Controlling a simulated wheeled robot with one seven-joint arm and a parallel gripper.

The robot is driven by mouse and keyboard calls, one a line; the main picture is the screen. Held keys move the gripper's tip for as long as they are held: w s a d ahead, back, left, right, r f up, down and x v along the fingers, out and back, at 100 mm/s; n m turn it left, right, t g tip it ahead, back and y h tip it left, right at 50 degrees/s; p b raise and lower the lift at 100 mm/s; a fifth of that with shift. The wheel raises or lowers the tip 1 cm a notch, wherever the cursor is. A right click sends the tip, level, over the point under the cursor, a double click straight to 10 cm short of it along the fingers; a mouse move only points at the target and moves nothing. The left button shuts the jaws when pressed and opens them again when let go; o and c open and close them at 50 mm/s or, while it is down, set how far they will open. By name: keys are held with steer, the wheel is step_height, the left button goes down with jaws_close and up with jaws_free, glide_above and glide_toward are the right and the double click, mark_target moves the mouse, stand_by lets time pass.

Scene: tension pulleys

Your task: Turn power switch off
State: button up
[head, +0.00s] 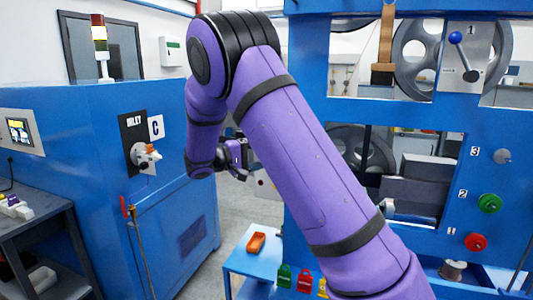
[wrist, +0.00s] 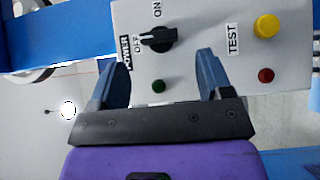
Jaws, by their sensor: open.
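The power switch (wrist: 158,39) is a black rotary knob on a light grey panel (wrist: 200,50) in the wrist view. Its handle lies sideways, and its white mark points left, toward the OFF label (wrist: 138,45). The ON label (wrist: 157,10) is above the knob. My gripper (wrist: 163,56) is open and empty, its two blue-grey fingers spread to the lower left and lower right of the knob. I cannot tell whether they touch the panel. In the head view my gripper (head: 243,160) is beyond my arm, and the switch cannot be made out.
The panel also carries a green lamp (wrist: 158,86), a yellow button (wrist: 266,26) by a TEST label and a red button (wrist: 265,75). In the head view a blue cabinet (head: 100,110) stands left and a blue machine frame (head: 430,125) right. Grey floor (head: 238,215) lies between.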

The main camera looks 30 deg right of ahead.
steer(key=a, duration=0.6)
steer(key=shift+w+a, duration=0.4)
steer(key=shift+w, duration=0.05)
steer(key=s+d+r+y, duration=0.25)
steer(key=s+y, duration=0.25)
steer(key=s, duration=0.4)
steer(key=s+d+r+y, duration=0.25)
steer(key=s+y, duration=0.25)
steer(key=s, duration=0.4)
steer(key=s+a+r+t+y, duration=0.1)
steer(key=s+a+t+y, duration=0.2)
steer(key=s, duration=0.6)
steer(key=s+a+r+n+t+y, duration=0.1)
steer(key=s+a+t+y, duration=0.3)
steer(key=s, duration=0.6)
steer(key=shift+s+a+t+y, duration=0.15)
steer(key=shift+a+t+y, duration=0.15)
steer(key=shift+a+y, duration=0.3)
